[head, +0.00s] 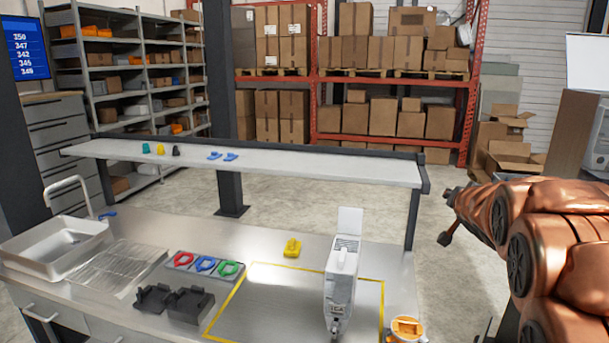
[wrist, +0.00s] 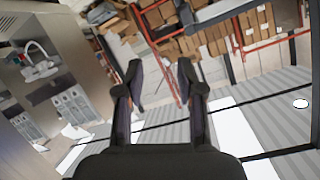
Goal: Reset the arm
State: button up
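My gripper (wrist: 160,72) is open in the wrist view, its two dark fingers apart with nothing between them. In the head view my copper-coloured arm comes in at the right edge, clear of the workbench (head: 265,240). Dark parts show at the arm's left end, too small to read as fingers. The wrist view is tilted and looks out over the room, with shelving and boxes beyond the fingers.
A raised shelf (head: 300,169) runs behind. Open floor lies beyond.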

jog(key=s+a+f+n+g+y, duration=0.1)
jog(key=s+a+f+g, duration=0.4)
jog(key=s, duration=1.2)
jog(key=s+a+f+n+g+y, duration=0.1)
jog(key=s+a+f+n+g, duration=0.3)
jog(key=s, duration=1.2)
jog(key=s+a+f+n+g+y, duration=0.2)
jog(key=s+a+f+g, duration=0.4)
jog(key=s, duration=1.1)
jog(key=a+f+n, duration=0.1)
jog(key=a+f, duration=0.3)
jog(key=shift+s+a+f+b, duration=0.25)
jog(key=shift+s+a+b, duration=0.1)
jog(key=shift+a+b, duration=0.05)
